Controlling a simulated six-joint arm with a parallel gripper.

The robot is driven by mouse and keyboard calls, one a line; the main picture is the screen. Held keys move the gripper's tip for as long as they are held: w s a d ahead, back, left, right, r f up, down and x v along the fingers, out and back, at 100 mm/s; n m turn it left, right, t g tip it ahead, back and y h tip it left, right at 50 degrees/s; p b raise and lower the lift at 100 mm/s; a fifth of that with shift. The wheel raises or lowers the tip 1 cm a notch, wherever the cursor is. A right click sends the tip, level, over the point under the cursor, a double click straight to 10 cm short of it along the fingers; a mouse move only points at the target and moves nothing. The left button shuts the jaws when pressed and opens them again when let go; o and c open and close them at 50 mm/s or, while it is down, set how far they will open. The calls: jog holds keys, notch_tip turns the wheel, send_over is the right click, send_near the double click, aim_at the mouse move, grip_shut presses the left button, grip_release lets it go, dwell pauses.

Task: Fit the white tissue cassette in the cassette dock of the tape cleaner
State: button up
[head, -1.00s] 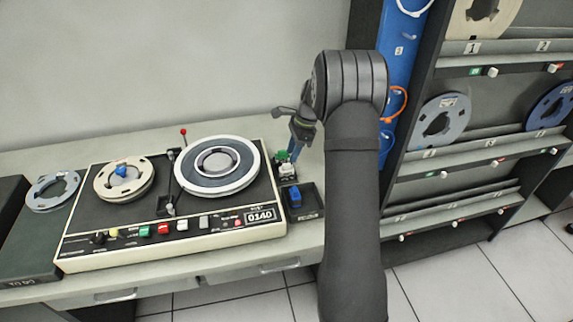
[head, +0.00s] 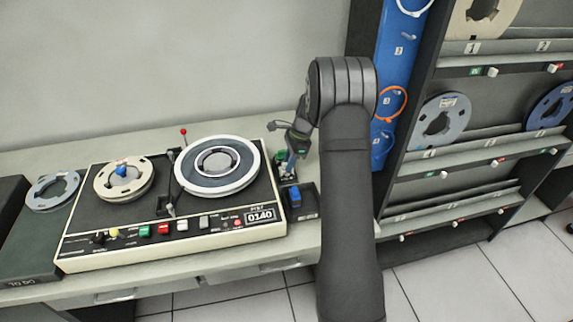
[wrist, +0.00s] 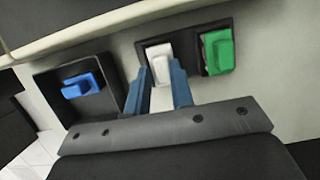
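The white cassette (wrist: 158,60) sits in a dark holder in the wrist view. In the head view my gripper hides it. My gripper (wrist: 160,68) has its two blue fingers on either side of the cassette's near part, with a gap between them; contact is not clear. In the head view my gripper (head: 289,170) points down at the table right of the tape machine (head: 100,262). I cannot make out which part is the cassette dock.
A green cassette (wrist: 218,50) sits in a dark holder just right of the white one. A blue cassette (wrist: 83,85) lies in a black tray (wrist: 60,112) to the left. The shelf rack (head: 425,170) with tape reels stands to the right.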

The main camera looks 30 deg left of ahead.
aim_at(286, 163)
jog(key=shift+r, duration=3)
grip_shut()
jog(key=shift+a, duration=0.1)
